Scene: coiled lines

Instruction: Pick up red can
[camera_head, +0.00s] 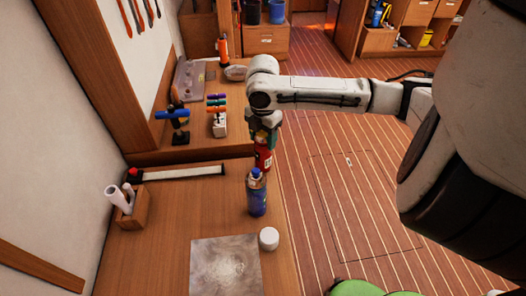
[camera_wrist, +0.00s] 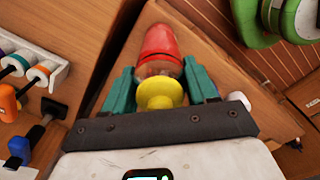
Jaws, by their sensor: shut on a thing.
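The red can (camera_head: 264,158) is at the far right corner of the near table, just behind a blue bottle in the head view. My gripper (camera_head: 264,141) comes down on it from above, its teal fingers around its upper part. In the wrist view the can (camera_wrist: 160,45) shows a red body and a yellow upper part, between the two fingers of my gripper (camera_wrist: 160,78). The gripper is shut on the can. I cannot tell whether the can's base touches the table.
The blue bottle (camera_head: 257,194) stands close to the can. A white round container (camera_head: 268,239) and a grey plate (camera_head: 225,267) are nearer. A wooden holder (camera_head: 131,212) with white rolls stands left. Tools and colored markers (camera_head: 216,106) lie on the far bench. Open floor is right.

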